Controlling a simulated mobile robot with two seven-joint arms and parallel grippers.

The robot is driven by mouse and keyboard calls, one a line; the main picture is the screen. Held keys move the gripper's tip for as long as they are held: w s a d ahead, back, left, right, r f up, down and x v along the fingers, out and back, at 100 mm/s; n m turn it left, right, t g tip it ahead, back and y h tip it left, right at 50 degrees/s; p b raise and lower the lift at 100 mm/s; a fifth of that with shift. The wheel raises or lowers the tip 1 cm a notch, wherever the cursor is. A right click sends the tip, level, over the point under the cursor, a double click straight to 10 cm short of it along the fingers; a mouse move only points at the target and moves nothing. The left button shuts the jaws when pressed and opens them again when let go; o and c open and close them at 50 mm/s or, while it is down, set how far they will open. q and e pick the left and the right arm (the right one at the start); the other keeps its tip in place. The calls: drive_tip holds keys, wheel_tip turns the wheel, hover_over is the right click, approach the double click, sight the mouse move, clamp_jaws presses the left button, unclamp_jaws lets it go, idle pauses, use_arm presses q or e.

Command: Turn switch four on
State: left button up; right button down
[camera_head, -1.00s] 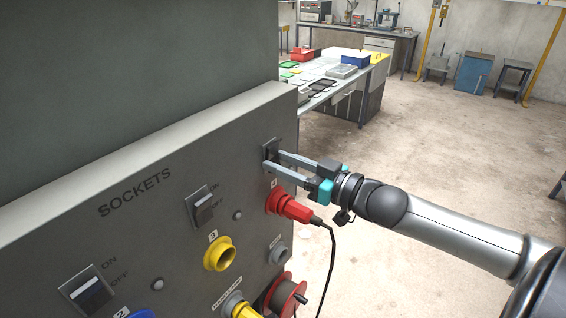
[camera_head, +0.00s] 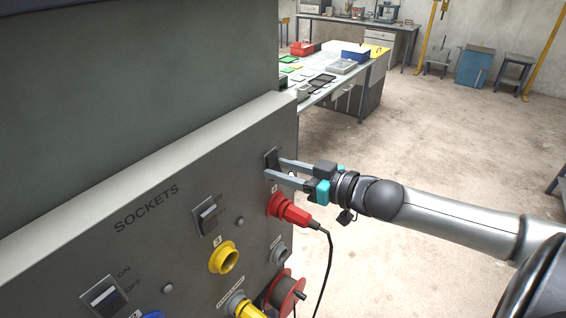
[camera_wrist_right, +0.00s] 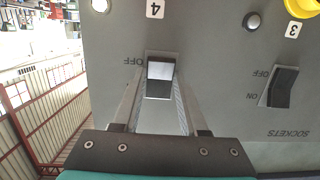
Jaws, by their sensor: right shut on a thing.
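Switch four (camera_head: 270,158) is the rocker switch at the far right end of the grey sockets panel, above a red plug in a red socket (camera_head: 288,208). My right gripper (camera_head: 274,168) is at this switch, its fingers pointing at the panel. In the right wrist view, which is upside down, the fingers (camera_wrist_right: 157,98) lie on either side of switch four (camera_wrist_right: 160,73), shut on it. The rocker's half near the OFF label is bright and the other half dark. Its ON label is hidden. My left gripper is not in view.
A black cable hangs from the red plug. A table (camera_head: 322,92) with trays stands behind. The floor to the right is open.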

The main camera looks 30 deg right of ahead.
drive_tip(key=shift+c, duration=2.2)
unclamp_jaws()
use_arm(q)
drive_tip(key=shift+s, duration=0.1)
